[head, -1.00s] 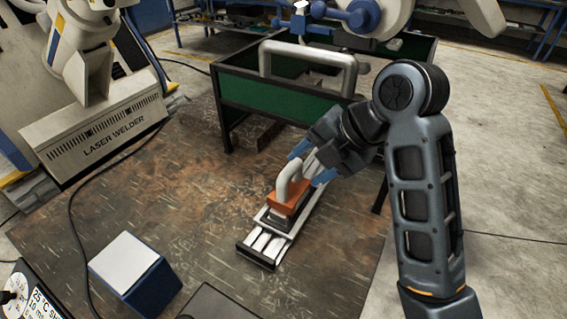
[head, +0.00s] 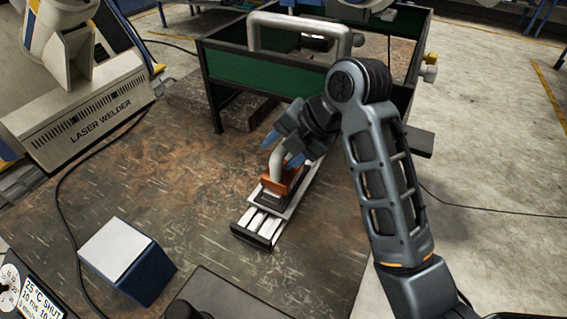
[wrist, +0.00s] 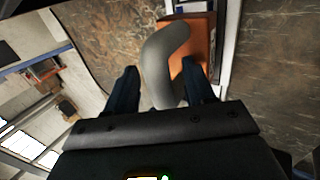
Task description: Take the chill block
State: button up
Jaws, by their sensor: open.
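An orange block (head: 284,183) with a grey curved handle (head: 276,158), which may be the chill block, sits on a dark plate on a silver slide rail (head: 262,224) on the table. In the wrist view the orange block (wrist: 197,38) is at the upper right, and its handle (wrist: 158,62) stands between my finger pads. My gripper (head: 281,149) has blue fingertips, which are open on either side of the handle. In the wrist view my gripper (wrist: 162,86) shows a gap beside the handle on the left; contact on the right cannot be told.
A green-sided, black-framed bin (head: 262,77) with a large grey handle stands behind the rail. A laser welder (head: 92,118) is at the upper left. A blue box with a white top (head: 130,262) stands front left. A black cable crosses the table, whose left middle is clear.

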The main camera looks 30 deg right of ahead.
grip_shut()
dwell(0.4)
dwell(0.9)
jog(key=shift+r, duration=0.2)
